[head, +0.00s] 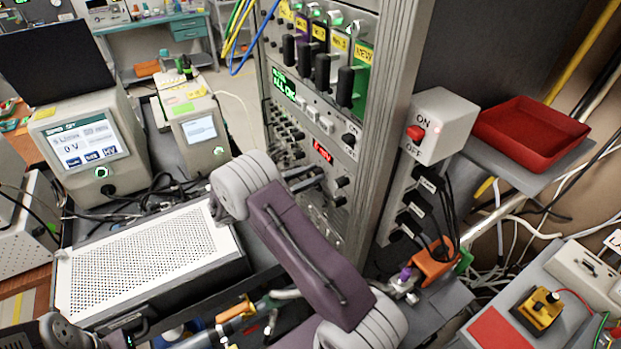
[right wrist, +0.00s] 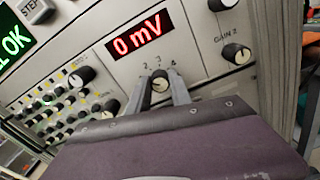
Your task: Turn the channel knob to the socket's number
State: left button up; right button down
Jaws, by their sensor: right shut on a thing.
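The channel knob (right wrist: 160,84) is a small dark knob with a light face on a grey panel, below the red "0 mV" display (right wrist: 137,33). The numbers 2, 3 and 4 are printed above it; its pointer direction is not clear. My right gripper (right wrist: 160,88) is shut on the knob, one finger on each side. In the head view my right arm reaches to the rack (head: 391,130), and the knob is too small to make out there. Part of my left arm shows at the bottom left; its fingers are not clear. I cannot make out the socket's number.
Gain knobs (right wrist: 236,53) and several small knobs flank the channel knob closely. A perforated white-topped box (head: 140,262) stands left of the rack. An ON/OFF switch box (head: 437,126) and a red tray (head: 530,133) are at the right.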

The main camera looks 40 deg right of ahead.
jog(key=shift+s+f+m+b, duration=0.1)
jog(key=shift+f+m+b, duration=0.05)
jog(key=shift+m+b, duration=6.6)
jog(key=shift+m+p, duration=0.35)
jog(key=shift+m, duration=0.1)
jog(key=c, duration=1.2)
grip_release()
jog(key=shift+o, duration=0.2)
